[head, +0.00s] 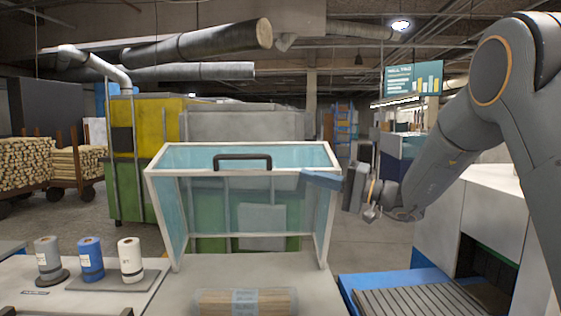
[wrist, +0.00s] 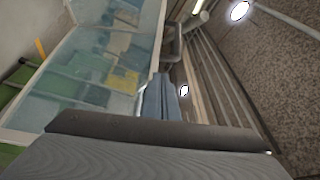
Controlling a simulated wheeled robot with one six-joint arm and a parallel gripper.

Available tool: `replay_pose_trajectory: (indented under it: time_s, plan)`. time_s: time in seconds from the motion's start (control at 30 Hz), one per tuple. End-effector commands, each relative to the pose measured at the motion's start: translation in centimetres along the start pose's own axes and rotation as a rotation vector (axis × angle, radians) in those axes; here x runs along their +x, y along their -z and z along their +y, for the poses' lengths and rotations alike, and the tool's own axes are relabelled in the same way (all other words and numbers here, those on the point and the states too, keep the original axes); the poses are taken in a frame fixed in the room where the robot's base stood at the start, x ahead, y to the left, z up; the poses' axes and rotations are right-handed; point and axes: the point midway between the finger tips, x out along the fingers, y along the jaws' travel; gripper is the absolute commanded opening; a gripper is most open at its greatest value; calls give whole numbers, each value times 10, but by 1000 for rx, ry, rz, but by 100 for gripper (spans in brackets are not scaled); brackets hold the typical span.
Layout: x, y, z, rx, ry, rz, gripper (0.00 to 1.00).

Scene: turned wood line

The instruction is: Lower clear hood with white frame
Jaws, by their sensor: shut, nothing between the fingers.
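The clear hood (head: 185,205) with its white frame stands raised over the bench in the head view, tilted open, with a dark grey handle (head: 242,157) on its top front bar. In the wrist view the hood's clear panel (wrist: 95,75) fills the left side, and the handle (wrist: 175,45) shows just beyond my fingers. My gripper (head: 322,180) is at the hood's upper right corner, to the right of the handle. Its blue fingers (wrist: 160,98) are shut together with nothing between them. I cannot tell whether they touch the frame.
A bundle of wooden rods (head: 245,301) lies on the bench below the hood. Grey, blue and white rolls (head: 90,260) stand on the left bench. A blue-edged roller conveyor (head: 420,299) lies at the right. Green and yellow machinery (head: 160,125) stands behind the hood.

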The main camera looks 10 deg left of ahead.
Motion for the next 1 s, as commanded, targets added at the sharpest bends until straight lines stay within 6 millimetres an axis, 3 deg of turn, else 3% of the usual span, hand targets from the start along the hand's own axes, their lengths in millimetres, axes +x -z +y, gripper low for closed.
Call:
replay_pose_trajectory:
  time_s: [0.17, 0.63, 1.0]
  plan:
    - [11, 7, -7, -15, 25, 15, 0]
    - [86, 7, -9, -13, 22, 14, 0]
    - [101, 8, -7, -13, 21, 16, 0]
